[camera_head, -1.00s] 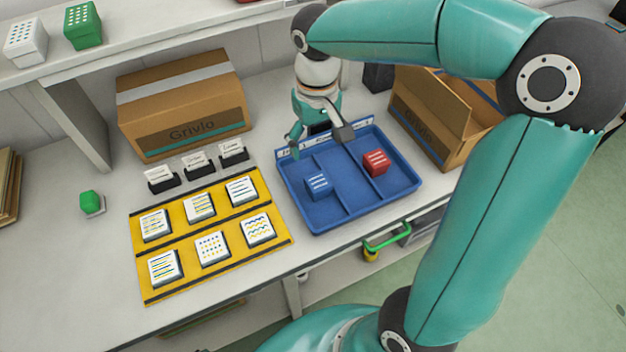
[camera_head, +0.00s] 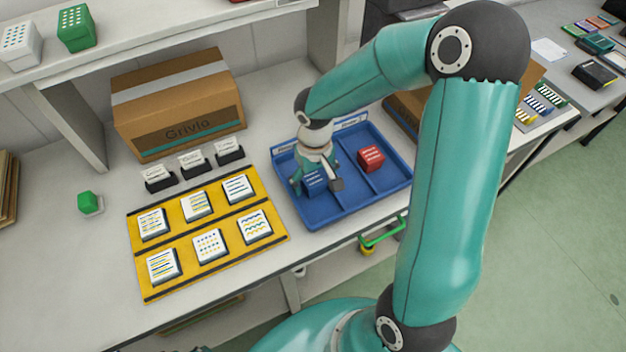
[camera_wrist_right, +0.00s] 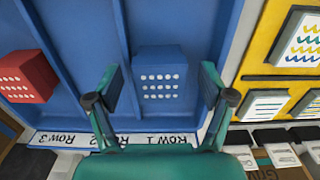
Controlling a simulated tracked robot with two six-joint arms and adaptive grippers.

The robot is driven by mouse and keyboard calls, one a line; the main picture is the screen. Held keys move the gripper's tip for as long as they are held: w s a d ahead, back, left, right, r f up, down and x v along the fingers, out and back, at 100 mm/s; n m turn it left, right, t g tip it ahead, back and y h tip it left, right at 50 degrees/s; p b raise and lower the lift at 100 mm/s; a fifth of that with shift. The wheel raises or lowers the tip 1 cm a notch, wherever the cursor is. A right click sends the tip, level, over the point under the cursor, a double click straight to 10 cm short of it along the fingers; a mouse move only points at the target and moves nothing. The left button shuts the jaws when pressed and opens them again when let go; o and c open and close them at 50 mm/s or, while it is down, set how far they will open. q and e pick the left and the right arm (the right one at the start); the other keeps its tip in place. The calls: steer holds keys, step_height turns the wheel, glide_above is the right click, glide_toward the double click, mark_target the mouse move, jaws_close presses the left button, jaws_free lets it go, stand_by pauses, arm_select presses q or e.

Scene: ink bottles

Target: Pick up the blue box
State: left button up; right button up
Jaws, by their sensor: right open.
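The blue box (camera_head: 314,184) stands in the left compartment of the blue tray (camera_head: 352,200), partly hidden by my right gripper (camera_head: 317,187). In the right wrist view the blue box (camera_wrist_right: 162,76) shows its face of white dots. It lies between and beyond the two spread fingers of my right gripper (camera_wrist_right: 161,85). The gripper is open and empty, above the box; I cannot tell whether a finger touches it. My left gripper is not in view.
A red box (camera_head: 370,158) sits in another tray compartment; thin dividers separate them. A yellow mat (camera_head: 210,220) with several white tiles lies left of the tray. A cardboard box (camera_head: 180,105) stands behind the mat, and another is partly hidden behind my arm.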

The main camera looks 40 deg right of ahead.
steer(key=shift+f, duration=0.25)
steer(key=c, duration=1.2)
steer(key=shift+c, duration=0.4)
steer(key=shift+r, duration=0.15)
